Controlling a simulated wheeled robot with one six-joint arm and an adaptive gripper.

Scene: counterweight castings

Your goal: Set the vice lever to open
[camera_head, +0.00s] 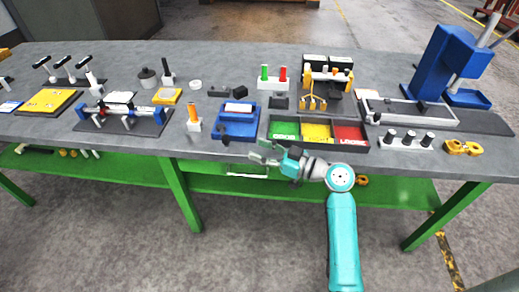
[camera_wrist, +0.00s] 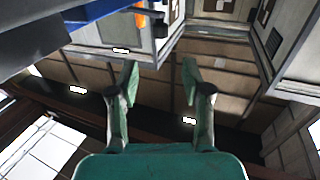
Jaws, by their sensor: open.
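A blue block-shaped fixture (camera_head: 236,129), which looks like the vice, sits near the table's front edge with a pale piece on top. A small dark part at its front left may be its lever, but it is too small to tell how it is set. My gripper (camera_head: 264,153) is in front of the table edge, just below and right of this fixture. Nothing is between its fingers, and they touch nothing that I can make out. The wrist view shows both green fingers (camera_wrist: 158,88) spread apart. A blue surface (camera_wrist: 105,10) shows at its upper left.
Green, yellow and red trays (camera_head: 317,132) stand right of the blue fixture. An orange-topped post (camera_head: 193,118) stands to its left. A tall blue press (camera_head: 450,62) is at the far right. A green lower shelf (camera_head: 130,165) lies under the grey tabletop (camera_head: 150,148).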

